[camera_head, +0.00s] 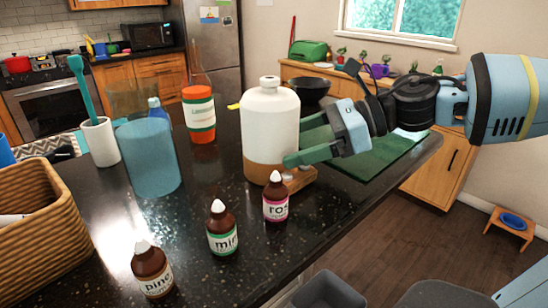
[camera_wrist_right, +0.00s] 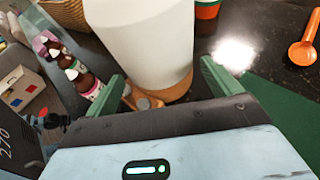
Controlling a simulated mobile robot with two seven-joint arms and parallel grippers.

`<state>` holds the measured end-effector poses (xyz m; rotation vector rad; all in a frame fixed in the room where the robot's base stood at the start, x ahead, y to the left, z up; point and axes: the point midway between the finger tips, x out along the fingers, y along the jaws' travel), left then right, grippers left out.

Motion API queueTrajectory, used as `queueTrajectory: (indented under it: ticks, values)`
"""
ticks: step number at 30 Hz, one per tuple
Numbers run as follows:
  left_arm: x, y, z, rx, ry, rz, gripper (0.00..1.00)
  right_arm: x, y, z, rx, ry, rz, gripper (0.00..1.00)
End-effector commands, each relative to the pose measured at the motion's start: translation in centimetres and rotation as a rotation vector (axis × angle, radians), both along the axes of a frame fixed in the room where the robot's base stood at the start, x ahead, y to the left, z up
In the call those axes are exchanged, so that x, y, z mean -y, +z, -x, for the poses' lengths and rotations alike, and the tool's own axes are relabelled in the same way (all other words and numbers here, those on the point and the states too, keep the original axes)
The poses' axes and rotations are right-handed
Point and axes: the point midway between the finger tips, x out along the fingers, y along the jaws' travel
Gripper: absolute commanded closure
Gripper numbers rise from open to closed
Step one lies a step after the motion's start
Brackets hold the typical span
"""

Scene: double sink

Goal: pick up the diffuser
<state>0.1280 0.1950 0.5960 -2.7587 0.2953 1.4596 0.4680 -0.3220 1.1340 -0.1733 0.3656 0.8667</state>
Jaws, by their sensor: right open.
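The diffuser (camera_head: 271,120) stands upright on the dark counter, with a white body, a short neck and a brown base. It fills the upper middle of the right wrist view (camera_wrist_right: 145,40). My right gripper (camera_head: 299,143) comes in from the right at the diffuser's lower body. Its green fingers are open. In the right wrist view one finger shows on each side of the diffuser, near its base (camera_wrist_right: 176,91). I cannot tell whether either finger touches it. My left gripper is not in view.
Small brown bottles labelled pine (camera_head: 152,272), mint (camera_head: 222,232) and rose (camera_head: 275,200) stand in front of the diffuser. An orange-lidded jar (camera_head: 199,112), a blue glass (camera_head: 150,158) and a wicker basket (camera_head: 38,235) stand left. A green mat (camera_head: 385,155) lies right.

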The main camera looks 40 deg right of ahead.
Motion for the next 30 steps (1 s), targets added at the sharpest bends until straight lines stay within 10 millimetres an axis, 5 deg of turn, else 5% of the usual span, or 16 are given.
queueTrajectory:
  ticks: [15, 26, 30]
  values:
    - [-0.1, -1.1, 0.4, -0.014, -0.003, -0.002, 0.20, -3.1, -2.2, -2.4, -0.005, 0.000, 0.001, 0.11]
    - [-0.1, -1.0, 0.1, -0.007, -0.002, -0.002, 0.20, -3.5, -2.1, -2.7, -0.001, 0.000, 0.000, 0.11]
    - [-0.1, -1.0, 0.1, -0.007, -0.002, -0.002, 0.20, -3.5, -2.1, -2.7, -0.001, 0.000, 0.000, 0.25]
